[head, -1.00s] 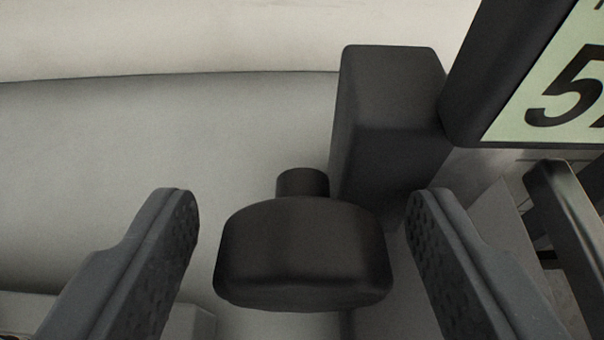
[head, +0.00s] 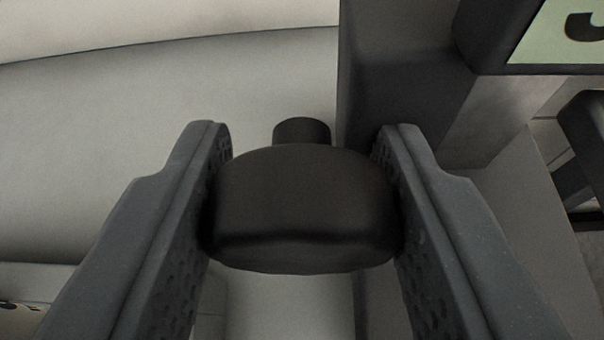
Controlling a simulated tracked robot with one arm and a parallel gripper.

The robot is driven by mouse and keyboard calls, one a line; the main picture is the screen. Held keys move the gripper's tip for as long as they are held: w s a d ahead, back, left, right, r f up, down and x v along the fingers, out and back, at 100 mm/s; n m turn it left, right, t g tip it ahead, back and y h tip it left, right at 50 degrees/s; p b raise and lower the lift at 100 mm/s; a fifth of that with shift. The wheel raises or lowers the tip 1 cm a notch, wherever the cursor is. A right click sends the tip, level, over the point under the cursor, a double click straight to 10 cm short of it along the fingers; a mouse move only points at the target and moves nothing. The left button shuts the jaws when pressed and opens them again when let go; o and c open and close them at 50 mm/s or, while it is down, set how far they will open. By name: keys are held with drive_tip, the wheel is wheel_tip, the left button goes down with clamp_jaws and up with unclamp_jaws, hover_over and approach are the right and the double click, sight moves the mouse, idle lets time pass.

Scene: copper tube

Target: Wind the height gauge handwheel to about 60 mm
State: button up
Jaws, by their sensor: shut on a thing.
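The black handwheel (head: 303,210) is in the middle of the head view, with its short shaft (head: 302,131) behind it. My gripper (head: 304,200) is shut on the handwheel, one textured finger against its left side and one against its right. The dark block of the height gauge (head: 402,75) stands just behind and to the right. A corner of the pale green display (head: 560,35) shows at the top right. Only the lower part of one digit is visible, so the reading cannot be told.
A dark bar-shaped part (head: 582,165) stands at the right edge, clear of my right finger. A pale curved surface (head: 110,150) fills the left background. The space left of my left finger looks free.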

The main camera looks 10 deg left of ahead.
drive_tip(key=shift+m+y+b, duration=0.3)
drive_tip(key=o, duration=1)
drive_tip(key=shift+b+v, duration=3.35)
drive_tip(key=shift+v, duration=3.5)
